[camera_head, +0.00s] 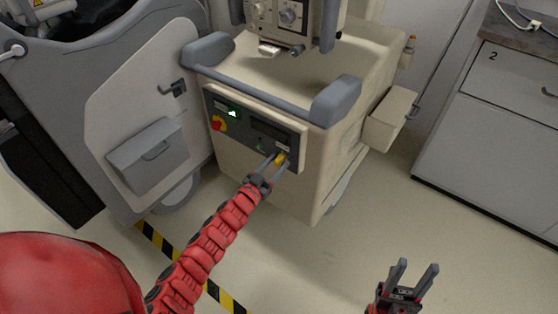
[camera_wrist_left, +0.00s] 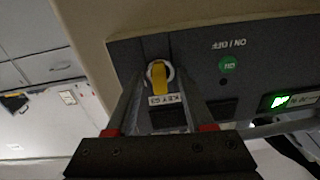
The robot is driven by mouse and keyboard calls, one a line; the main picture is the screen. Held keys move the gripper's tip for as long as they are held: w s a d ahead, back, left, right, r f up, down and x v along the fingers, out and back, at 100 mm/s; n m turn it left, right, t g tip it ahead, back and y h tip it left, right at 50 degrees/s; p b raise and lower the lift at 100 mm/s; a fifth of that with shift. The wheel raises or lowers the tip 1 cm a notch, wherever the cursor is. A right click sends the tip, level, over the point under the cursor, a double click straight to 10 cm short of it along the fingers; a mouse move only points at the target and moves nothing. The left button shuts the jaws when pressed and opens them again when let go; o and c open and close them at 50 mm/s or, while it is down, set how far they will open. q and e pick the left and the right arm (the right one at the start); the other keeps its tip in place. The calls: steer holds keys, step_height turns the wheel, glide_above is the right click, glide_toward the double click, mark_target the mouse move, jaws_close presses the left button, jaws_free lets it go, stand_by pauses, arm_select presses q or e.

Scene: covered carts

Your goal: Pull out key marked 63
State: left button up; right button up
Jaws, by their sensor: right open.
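The yellow key (camera_head: 280,159) sits in a round lock on the dark control panel (camera_head: 262,128) of the beige cart. In the left wrist view the yellow key (camera_wrist_left: 157,78) sits in a pale ring. A white label (camera_wrist_left: 163,99) by it starts with "KEY"; its number is hard to read. My left gripper (camera_head: 277,163) is at the panel, and its fingers are open on either side of the key. The left fingers also show in the wrist view (camera_wrist_left: 158,88), apart from each other. My right gripper (camera_head: 415,276) is open and empty, low at the right, away from the cart.
The panel also has a red knob (camera_head: 217,124) and a green lit switch (camera_head: 233,113). A grey handle bar (camera_head: 265,94) runs above it. A grey machine (camera_head: 145,120) stands at the left, drawers (camera_head: 508,130) at the right. The floor between is clear.

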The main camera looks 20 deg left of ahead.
mark_target(276, 165)
arm_select(q)
jaws_close()
stand_by(1.0)
steer(key=shift+s, duration=0.1)
steer(key=shift+p+v, duration=1.45)
steer(key=shift+v, duration=1.45)
steer(key=shift+r, duration=0.1)
